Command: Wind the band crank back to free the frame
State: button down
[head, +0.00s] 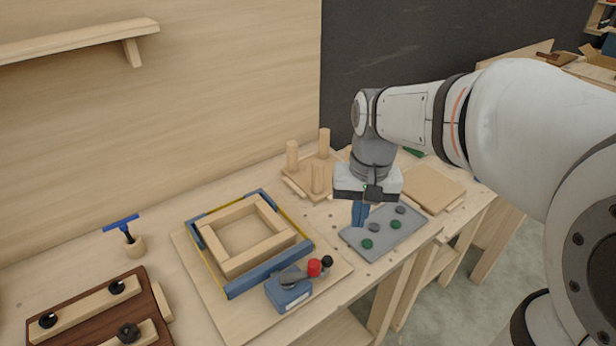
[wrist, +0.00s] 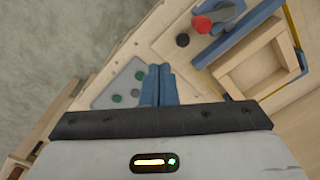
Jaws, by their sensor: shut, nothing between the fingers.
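The wooden frame (head: 223,257) lies on a board on the bench, with blue corner pieces and a yellow band (head: 296,222) around it. It also shows in the wrist view (wrist: 226,77). The blue crank housing (head: 289,291) sits at the frame's front right corner. Its crank has a grey arm, a red knob (head: 314,267) and a black knob (head: 327,262) beside it. In the wrist view the red knob (wrist: 202,24) is at the top. My gripper (head: 358,222) is shut and empty, with blue fingers pointing down above the grey tray, right of the crank and apart from it.
The grey tray (head: 358,238) holds green and grey discs. A pegged wooden rack (head: 309,187) stands behind it, and a flat wooden panel (head: 431,184) lies to the right.

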aim_at(318, 261)
jog(key=w+a+f+m+g, duration=0.1)
jog(key=w+a+f+g, duration=0.15)
jog(key=w+a, duration=0.45)
jog(key=s+f+p, duration=0.3)
jog(key=s+f, duration=0.1)
jog(key=f, duration=0.5)
jog(key=shift+s+a+f, duration=0.2)
jog(key=shift+s+f, duration=0.05)
jog(key=shift+s, duration=0.15)
jog(key=shift+s+d+m, duration=0.15)
jog(key=shift+s+m, duration=0.65)
jog(key=shift+s, duration=0.1)
jog(key=shift+w, duration=0.15)
